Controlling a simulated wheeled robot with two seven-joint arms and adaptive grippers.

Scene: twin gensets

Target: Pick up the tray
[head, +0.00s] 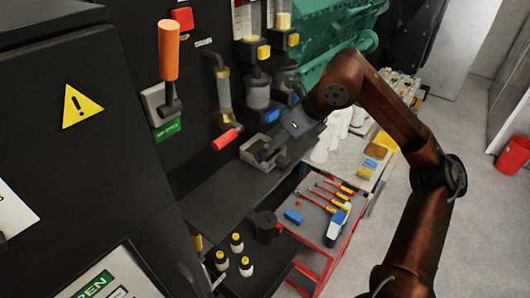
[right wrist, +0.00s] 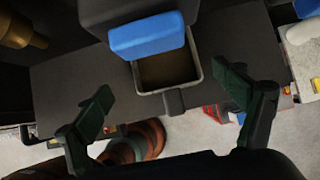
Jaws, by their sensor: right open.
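The tray (right wrist: 165,72) is a small grey open box with a dark tab on its near side. Its inside looks brownish. In the head view the tray (head: 250,157) rests on a dark shelf, below a blue-ended filter unit. My right gripper (right wrist: 165,90) is open, with one finger on each side of the tray's tab and clear gaps to both. In the head view my right gripper (head: 272,148) is over the tray and partly hides it. My left gripper is in neither view.
A blue-ended block (right wrist: 150,36) overhangs the tray's far part. A red-handled lever (head: 226,139) is just left of the tray. Several small bottles (head: 237,243) and a dark cup (head: 266,226) are lower down.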

